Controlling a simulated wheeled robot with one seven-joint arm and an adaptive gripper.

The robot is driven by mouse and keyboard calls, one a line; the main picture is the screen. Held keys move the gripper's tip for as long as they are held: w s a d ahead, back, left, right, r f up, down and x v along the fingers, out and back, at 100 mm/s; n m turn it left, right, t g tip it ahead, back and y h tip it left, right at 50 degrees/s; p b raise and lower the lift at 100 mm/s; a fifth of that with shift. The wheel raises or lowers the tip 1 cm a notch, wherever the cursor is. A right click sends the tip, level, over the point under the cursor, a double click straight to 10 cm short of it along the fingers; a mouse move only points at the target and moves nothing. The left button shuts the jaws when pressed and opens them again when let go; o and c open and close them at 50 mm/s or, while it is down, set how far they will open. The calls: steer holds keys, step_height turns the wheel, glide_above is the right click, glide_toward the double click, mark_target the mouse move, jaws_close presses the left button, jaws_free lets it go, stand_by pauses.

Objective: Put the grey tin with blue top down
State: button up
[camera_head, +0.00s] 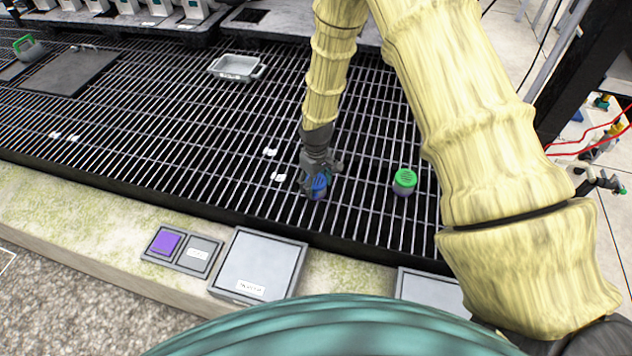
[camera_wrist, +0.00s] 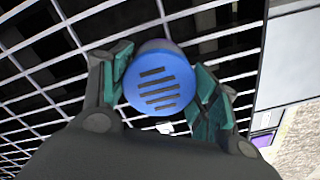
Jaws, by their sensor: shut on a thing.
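The grey tin with blue top (camera_head: 319,186) is between the fingers of my gripper (camera_head: 319,178), over the black grating in the head view. In the wrist view its round blue top (camera_wrist: 160,84), with dark slots, faces the camera between the teal finger pads of my gripper (camera_wrist: 163,88). My gripper is shut on the tin. The tin's grey body is mostly hidden by its top and the fingers. I cannot tell whether the tin's base touches the grating.
A tin with a green top (camera_head: 405,180) stands on the grating (camera_head: 230,130) to the right. A grey tray (camera_head: 237,68) lies farther back. Grey panels (camera_head: 258,265) and a purple square (camera_head: 166,242) are on the front ledge. Grating left of my gripper is mostly clear.

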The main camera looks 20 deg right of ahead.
steer(key=o, duration=1.1)
steer(key=shift+c, duration=0.2)
